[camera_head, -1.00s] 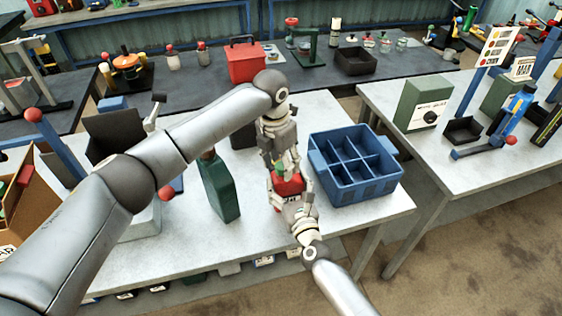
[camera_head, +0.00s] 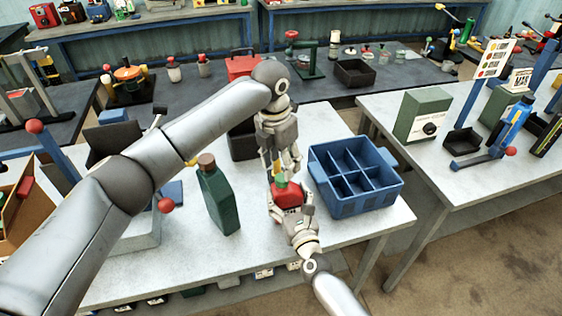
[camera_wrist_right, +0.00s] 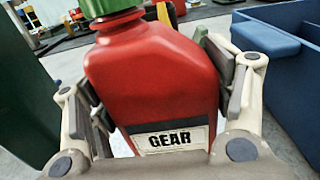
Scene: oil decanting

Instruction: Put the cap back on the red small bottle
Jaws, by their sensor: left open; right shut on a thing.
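The red small bottle (camera_head: 288,194) is upright over the front part of the white table, and its label reads GEAR in the right wrist view (camera_wrist_right: 150,75). My right gripper (camera_head: 291,208) is shut on its sides. A green cap (camera_head: 280,181) sits at the bottle's top; its lower part shows in the right wrist view (camera_wrist_right: 108,6). A small yellow piece shows just above the green in the head view. My left gripper (camera_head: 281,172) is open, pointing down just above the cap. Whether its fingertips touch the cap cannot be told.
A blue divided crate (camera_head: 365,205) stands just right of the bottle. A dark green bottle with a brown cap (camera_head: 219,200) stands to the left. Bare table lies in front.

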